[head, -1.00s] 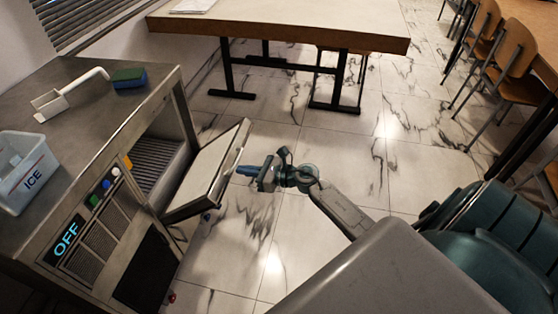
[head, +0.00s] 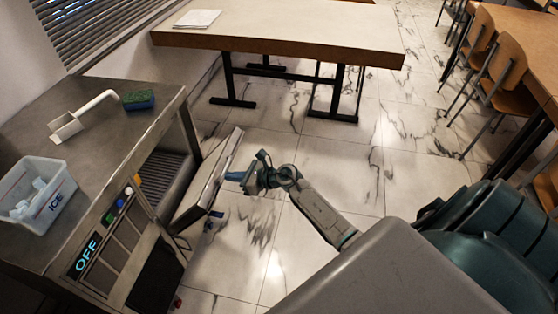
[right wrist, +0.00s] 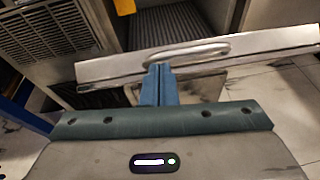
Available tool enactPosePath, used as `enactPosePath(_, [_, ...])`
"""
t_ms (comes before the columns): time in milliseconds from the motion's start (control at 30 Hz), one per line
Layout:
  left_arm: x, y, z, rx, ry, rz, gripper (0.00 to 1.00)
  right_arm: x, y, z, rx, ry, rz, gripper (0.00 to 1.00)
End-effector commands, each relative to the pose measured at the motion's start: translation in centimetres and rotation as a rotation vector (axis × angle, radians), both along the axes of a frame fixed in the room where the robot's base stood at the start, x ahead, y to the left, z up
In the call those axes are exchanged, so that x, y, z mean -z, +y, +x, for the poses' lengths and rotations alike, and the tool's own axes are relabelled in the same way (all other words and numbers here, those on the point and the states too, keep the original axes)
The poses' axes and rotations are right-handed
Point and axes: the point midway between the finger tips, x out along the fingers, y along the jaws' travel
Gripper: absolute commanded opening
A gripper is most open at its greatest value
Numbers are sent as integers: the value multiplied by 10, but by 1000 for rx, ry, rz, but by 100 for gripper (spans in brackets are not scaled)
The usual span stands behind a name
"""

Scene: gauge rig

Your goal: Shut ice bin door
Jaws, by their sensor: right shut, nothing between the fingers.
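The ice bin door (head: 207,181) stands partly open on the front of the steel ice machine (head: 135,150). Its top edge and metal handle (right wrist: 187,53) show in the right wrist view. The bin opening (head: 160,177) behind it shows a dark ribbed inside. My right gripper (head: 230,176) is shut and empty, with its blue fingertips at the outer face of the door. In the right wrist view the fingertips (right wrist: 160,72) are close to the door by the left end of the handle; whether they touch cannot be told. My left gripper is not in view.
On the machine top are a white ICE tub (head: 60,205), a white scoop (head: 68,127) and a green-blue sponge (head: 138,99). A table (head: 280,35) stands at the back, chairs (head: 495,60) at the right.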

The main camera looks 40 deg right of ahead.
Motion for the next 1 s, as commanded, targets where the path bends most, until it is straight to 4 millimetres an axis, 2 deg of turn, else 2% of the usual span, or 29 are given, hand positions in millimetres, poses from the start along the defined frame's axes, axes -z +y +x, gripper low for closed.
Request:
enactPosePath(33, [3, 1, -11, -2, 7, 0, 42, -7, 2, 3, 1, 6, -4, 0])
enactPosePath(200, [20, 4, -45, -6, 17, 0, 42, -14, 8, 10, -1, 27, -24, 0])
enactPosePath(367, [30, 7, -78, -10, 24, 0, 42, -20, 14, 16, 0, 49, -40, 0])
enactPosePath(467, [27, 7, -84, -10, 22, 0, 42, -24, 18, 21, 0, 62, -52, 0])
enactPosePath(1000, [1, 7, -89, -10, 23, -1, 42, -44, 41, 48, 0, 100, -84, 0])
